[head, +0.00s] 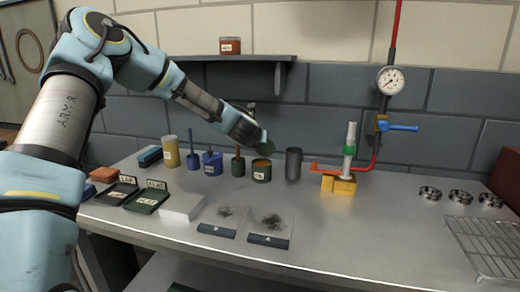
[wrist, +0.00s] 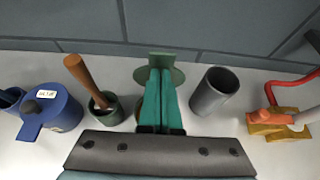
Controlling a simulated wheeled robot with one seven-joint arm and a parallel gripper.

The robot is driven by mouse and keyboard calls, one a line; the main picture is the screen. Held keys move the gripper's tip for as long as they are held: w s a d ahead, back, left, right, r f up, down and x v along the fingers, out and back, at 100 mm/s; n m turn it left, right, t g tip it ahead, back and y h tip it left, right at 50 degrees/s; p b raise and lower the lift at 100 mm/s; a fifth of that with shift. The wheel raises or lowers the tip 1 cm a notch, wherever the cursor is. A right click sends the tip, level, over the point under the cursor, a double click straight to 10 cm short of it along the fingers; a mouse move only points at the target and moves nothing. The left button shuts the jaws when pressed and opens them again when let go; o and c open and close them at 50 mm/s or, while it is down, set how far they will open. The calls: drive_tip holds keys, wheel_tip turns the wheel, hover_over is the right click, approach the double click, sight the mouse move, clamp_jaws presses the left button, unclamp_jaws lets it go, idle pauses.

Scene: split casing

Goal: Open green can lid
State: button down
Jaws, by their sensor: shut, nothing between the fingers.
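The green can (head: 261,174) stands on the bench with a pale label on its front. Its top shows an orange-brown inside. The round green lid (head: 265,148) is raised and tilted above the can's rim; it also shows behind my fingertips in the wrist view (wrist: 177,75). My gripper (head: 258,142) is at the lid, above the can. In the wrist view its two teal fingers (wrist: 160,75) are together with nothing between them. They hide most of the can and part of the lid; whether they touch the lid I cannot tell.
A dark grey cup (head: 293,164) stands close right of the can. A green pot (head: 238,167) with a wooden-handled tool and a blue can (head: 212,163) stand to the left. A yellow block with a valve pipe (head: 339,184) is farther right. The bench front centre holds sample cards (head: 269,240).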

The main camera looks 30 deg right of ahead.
drive_tip(key=shift+w+d+r+b, duration=0.25)
drive_tip(key=shift+w+d+b, duration=0.2)
drive_tip(key=shift+w+d, duration=0.1)
drive_tip(key=shift+r, duration=0.1)
idle(0.3)
